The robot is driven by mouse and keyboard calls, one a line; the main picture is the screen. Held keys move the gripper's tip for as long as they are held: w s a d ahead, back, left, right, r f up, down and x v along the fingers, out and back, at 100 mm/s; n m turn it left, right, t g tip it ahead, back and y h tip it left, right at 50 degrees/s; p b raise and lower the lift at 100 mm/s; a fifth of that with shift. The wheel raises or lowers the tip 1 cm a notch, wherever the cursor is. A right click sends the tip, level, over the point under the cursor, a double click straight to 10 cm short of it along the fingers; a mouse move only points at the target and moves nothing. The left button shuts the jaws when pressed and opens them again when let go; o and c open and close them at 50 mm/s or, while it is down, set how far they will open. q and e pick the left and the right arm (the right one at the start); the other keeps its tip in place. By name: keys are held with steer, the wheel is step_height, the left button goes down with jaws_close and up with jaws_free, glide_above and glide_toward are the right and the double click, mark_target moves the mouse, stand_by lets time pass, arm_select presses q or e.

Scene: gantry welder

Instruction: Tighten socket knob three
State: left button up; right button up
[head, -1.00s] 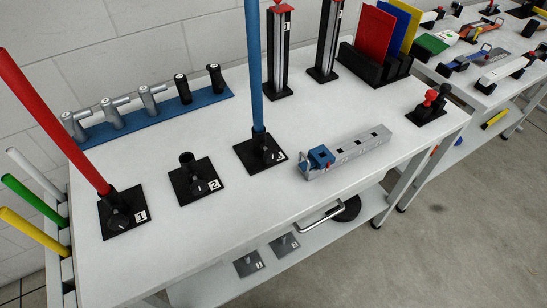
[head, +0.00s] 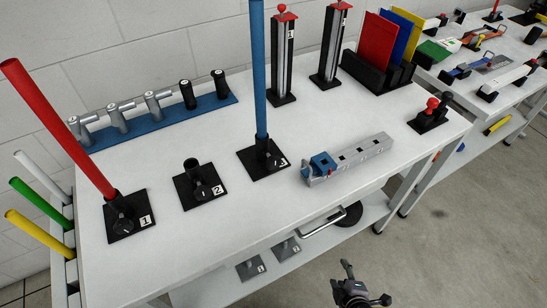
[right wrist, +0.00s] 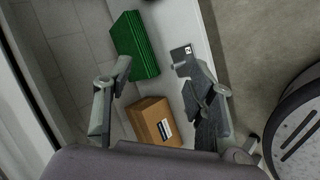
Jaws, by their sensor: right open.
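Socket three (head: 249,163) is a black square plate with a "3" label near the middle of the bench. A blue pole (head: 259,75) stands upright in it. Its black knob (head: 273,158) is on the front side of the socket; how tight it is, I cannot tell. My right gripper (head: 362,284) is low at the bottom of the head view, in front of the bench and well away from the knob. In the right wrist view the right gripper (right wrist: 160,90) has its fingers apart with nothing between them. My left gripper is in neither view.
Socket one (head: 126,226) holds a red pole (head: 55,125); socket two (head: 197,188) is empty. A grey block rail (head: 350,158) lies right of socket three. A drawer handle (head: 322,224) sticks out in front. The right wrist view shows a cardboard box (right wrist: 150,120) and a green item (right wrist: 135,45).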

steer(key=w+a+r+n+t, duration=0.1)
steer(key=w+r+n+t, duration=0.1)
steer(key=r, duration=0.6)
steer(key=w+a+r+n+t, duration=0.1)
steer(key=r+n, duration=0.3)
steer(key=r, duration=0.4)
steer(key=w+a+r+n+t+y, duration=0.1)
steer(key=w+r+n+t, duration=0.1)
steer(key=r, duration=0.7)
steer(key=shift+w+r+n+t+p, duration=0.1)
steer(key=shift+w+n+t+p, duration=0.3)
steer(key=shift+w+t, duration=0.15)
steer(key=n+y+p, duration=0.3)
steer(key=n+y, duration=0.4)
steer(key=n, duration=0.7)
glide_toward(276, 164)
steer(key=shift+w+r, duration=0.15)
steer(key=shift+r, duration=0.05)
steer(key=p+x, duration=0.2)
steer(key=x, duration=0.7)
steer(key=shift+w+a+f, duration=0.15)
steer(key=shift+w+a, duration=0.05)
steer(key=shift+a, duration=0.05)
steer(key=shift+w+a, duration=0.35)
steer(key=shift+w, duration=0.25)
steer(key=shift+c, duration=0.2)
